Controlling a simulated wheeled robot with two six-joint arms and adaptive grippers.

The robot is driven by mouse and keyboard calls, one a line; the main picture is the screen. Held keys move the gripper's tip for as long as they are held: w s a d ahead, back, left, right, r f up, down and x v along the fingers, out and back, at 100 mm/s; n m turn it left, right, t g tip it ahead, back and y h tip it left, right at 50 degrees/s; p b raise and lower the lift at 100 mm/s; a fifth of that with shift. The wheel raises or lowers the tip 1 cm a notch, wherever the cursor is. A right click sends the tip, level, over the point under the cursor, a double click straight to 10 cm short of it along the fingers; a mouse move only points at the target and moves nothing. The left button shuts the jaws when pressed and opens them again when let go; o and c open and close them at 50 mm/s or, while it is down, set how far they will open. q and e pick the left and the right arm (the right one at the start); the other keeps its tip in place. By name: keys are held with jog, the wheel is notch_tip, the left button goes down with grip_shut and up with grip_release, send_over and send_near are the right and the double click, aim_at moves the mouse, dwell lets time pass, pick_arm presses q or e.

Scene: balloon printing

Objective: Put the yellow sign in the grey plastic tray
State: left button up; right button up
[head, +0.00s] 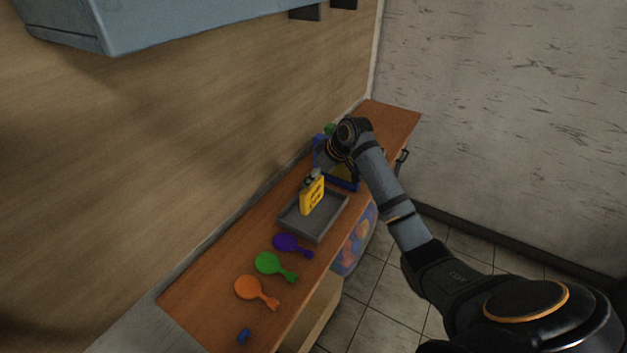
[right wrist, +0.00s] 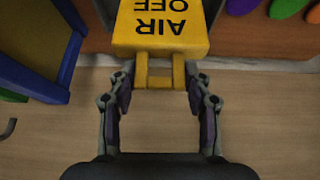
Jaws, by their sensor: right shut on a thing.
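The yellow sign (head: 312,196) is held upright over the grey plastic tray (head: 318,229) in the head view. In the right wrist view the sign (right wrist: 162,28) shows black lettering, "AIR OFF", upside down. My right gripper (right wrist: 160,90) is shut on the sign's handle-like end, with a finger on each side. In the head view this gripper (head: 311,178) is at the sign's upper end. Whether the sign's lower edge touches the tray floor cannot be told. The tray lies on the wooden shelf and looks otherwise empty. My left gripper is not in view.
Purple (head: 288,243), green (head: 270,265) and orange (head: 252,289) balloons lie in front of the tray, with a small blue piece (head: 243,336) nearer. A blue frame (head: 343,183) stands behind the tray. A clear bag of colourful items (head: 358,240) hangs beside the shelf.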

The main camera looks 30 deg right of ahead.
aim_at(314, 183)
jog(key=shift+w+d+f, duration=0.1)
jog(key=shift+f, duration=0.1)
jog(key=f+p, duration=0.2)
jog(key=f, duration=0.1)
jog(key=shift+w+f, duration=0.1)
jog(key=shift+w, duration=0.1)
jog(key=shift+d+f, duration=0.1)
jog(key=shift+f, duration=0.2)
jog(key=o, duration=1.5)
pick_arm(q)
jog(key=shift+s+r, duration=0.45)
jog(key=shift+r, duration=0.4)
pick_arm(e)
jog(key=shift+r, duration=0.15)
pick_arm(q)
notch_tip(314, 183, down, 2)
jog(key=b, duration=0.2)
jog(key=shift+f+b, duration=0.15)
jog(key=shift+b, duration=0.15)
pick_arm(e)
jog(key=v, duration=1.2)
